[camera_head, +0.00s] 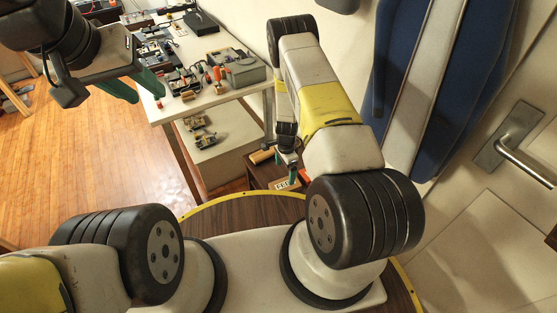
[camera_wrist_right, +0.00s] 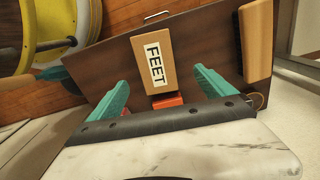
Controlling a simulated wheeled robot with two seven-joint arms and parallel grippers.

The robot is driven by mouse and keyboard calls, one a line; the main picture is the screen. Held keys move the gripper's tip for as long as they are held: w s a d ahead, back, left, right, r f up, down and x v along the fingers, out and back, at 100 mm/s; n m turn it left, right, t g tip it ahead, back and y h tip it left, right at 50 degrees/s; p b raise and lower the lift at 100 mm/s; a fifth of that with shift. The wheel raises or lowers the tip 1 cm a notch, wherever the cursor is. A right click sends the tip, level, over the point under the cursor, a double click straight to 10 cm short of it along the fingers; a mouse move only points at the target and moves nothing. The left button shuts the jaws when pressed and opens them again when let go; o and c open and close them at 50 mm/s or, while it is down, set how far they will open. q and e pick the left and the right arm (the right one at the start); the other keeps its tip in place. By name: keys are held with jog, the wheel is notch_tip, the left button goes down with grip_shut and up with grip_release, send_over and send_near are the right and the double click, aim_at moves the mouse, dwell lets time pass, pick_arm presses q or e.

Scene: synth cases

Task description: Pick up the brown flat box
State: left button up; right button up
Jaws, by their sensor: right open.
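In the head view the right gripper (camera_head: 289,162) is low beside the table and partly hidden. My left gripper (camera_head: 137,86) is open and empty at upper left.
A red object (camera_wrist_right: 167,101) shows just below the labelled box, between the fingers. A white table (camera_head: 200,101) with tools and several small parts stands ahead. A blue padded board (camera_head: 475,75) and a door handle (camera_head: 525,160) are on the right. Wooden floor (camera_head: 75,150) is open at left.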

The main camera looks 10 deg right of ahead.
aim_at(285, 184)
jog(key=f, duration=0.9)
jog(key=shift+s+f, duration=0.3)
jog(key=c, duration=1.6)
